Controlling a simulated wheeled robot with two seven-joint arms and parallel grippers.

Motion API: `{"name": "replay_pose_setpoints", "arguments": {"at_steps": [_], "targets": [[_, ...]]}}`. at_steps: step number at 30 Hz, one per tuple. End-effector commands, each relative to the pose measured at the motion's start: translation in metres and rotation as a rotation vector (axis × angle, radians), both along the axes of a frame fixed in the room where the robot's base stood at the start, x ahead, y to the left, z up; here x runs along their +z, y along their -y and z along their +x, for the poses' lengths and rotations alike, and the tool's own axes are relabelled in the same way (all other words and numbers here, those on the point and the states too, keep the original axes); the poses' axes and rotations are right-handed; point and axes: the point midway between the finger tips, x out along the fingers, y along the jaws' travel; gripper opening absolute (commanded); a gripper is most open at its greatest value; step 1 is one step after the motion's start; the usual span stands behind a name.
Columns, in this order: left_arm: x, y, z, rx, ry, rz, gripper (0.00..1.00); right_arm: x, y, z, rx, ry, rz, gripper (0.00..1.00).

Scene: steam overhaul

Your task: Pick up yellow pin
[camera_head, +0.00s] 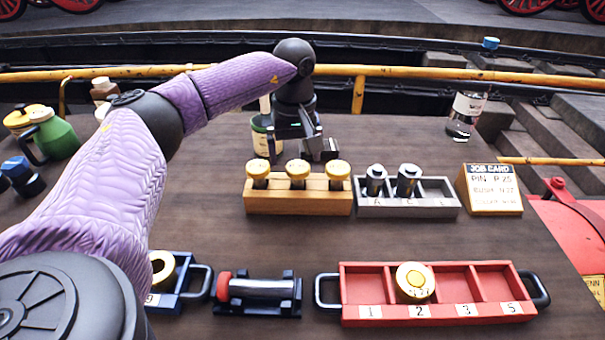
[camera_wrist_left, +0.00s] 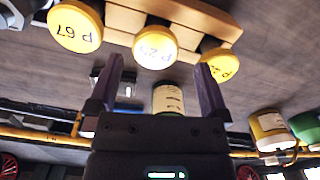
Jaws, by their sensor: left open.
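Three yellow-capped pins stand in a wooden rack (camera_head: 300,204) in the head view: a left pin (camera_head: 258,169), a middle pin (camera_head: 298,169) and a right pin (camera_head: 338,169). In the upside-down wrist view the caps read P 67 (camera_wrist_left: 75,25), P 25 (camera_wrist_left: 155,46) in the middle, and one partly hidden, unreadable cap (camera_wrist_left: 222,62). My left gripper (camera_head: 302,153) is open and empty, pointing down just behind and above the rack. In the wrist view its fingers (camera_wrist_left: 160,82) lie either side of the middle cap's line. My right gripper is not in view.
A grey rack (camera_head: 440,209) with two dark pieces stands right of the wooden rack, beside a job card (camera_head: 490,190) reading pin P.25. A red tray (camera_head: 375,315) holds a brass bush (camera_head: 415,282). A jar (camera_head: 260,135) stands behind my gripper.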

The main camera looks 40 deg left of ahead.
Motion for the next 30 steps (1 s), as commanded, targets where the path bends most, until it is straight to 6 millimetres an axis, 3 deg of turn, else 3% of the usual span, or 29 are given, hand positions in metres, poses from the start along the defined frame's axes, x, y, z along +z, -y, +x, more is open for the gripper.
{"name": "replay_pose_setpoints", "arguments": {"at_steps": [7, 15, 30], "targets": [[-0.05, 0.003, 0.002, 0.0, -0.001, -0.003, 1.0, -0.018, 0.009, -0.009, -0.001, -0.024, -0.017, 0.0], [-0.054, 0.004, 0.002, 0.0, 0.002, -0.004, 1.0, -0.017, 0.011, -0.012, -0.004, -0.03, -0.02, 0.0], [-0.054, 0.004, 0.002, 0.0, 0.002, -0.004, 0.0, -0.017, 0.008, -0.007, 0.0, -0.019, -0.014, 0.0]]}}
